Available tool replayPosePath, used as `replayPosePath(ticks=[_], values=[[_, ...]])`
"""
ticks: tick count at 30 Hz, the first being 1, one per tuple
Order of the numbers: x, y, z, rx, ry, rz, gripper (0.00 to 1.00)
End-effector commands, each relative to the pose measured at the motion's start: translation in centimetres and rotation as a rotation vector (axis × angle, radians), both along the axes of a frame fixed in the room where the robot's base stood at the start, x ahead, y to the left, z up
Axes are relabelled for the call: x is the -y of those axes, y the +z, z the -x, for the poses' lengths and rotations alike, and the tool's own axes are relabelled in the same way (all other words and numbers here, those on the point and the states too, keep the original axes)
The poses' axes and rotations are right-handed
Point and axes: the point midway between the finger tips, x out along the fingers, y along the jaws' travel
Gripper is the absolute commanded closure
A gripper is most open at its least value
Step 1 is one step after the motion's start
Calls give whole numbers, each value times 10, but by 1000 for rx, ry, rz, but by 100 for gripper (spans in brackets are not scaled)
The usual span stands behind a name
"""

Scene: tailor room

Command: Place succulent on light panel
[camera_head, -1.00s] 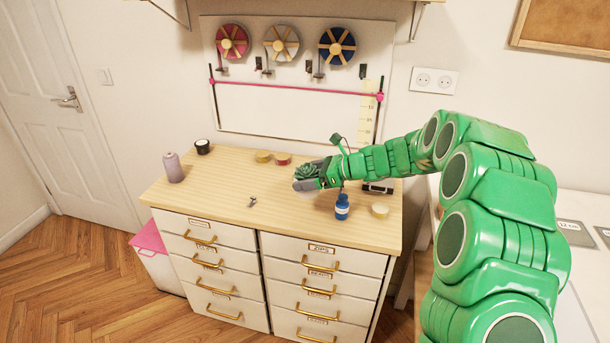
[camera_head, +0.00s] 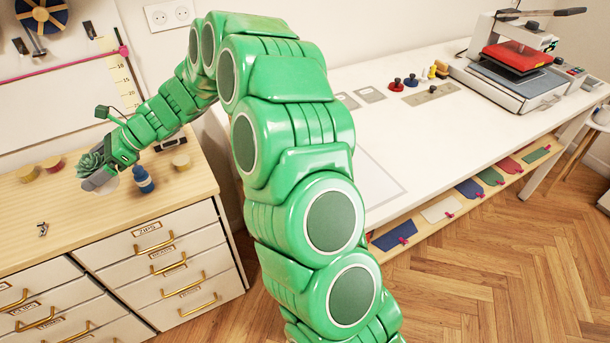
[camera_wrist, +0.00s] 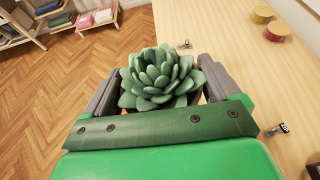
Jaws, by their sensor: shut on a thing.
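A green succulent (camera_head: 88,162) is held in my gripper (camera_head: 95,178) over the wooden top of the drawer cabinet at the left. In the wrist view the succulent (camera_wrist: 160,76) sits between the two grey fingers of my gripper (camera_wrist: 160,86), one on each side of it. Its pot is mostly hidden by the leaves and the gripper. A flat, pale panel with a thin grey outline (camera_head: 376,180) lies on the white table, partly hidden behind my arm; I cannot tell for sure that it is the light panel.
A blue bottle (camera_head: 143,180) and a tan roll (camera_head: 181,162) stand close to my gripper on the cabinet (camera_head: 110,217). The white table (camera_head: 420,130) has a heat press (camera_head: 520,62) at its far right and small stamps (camera_head: 411,81) at the back. Its middle is largely clear.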

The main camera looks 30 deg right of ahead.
Motion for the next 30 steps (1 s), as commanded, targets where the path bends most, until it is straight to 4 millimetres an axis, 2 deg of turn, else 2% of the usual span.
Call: replayPosePath(ticks=[14, 30], values=[[121, 2, -3, -2, -114, 10, 53], [252, 6, 27, -5, -245, 17, 53]])
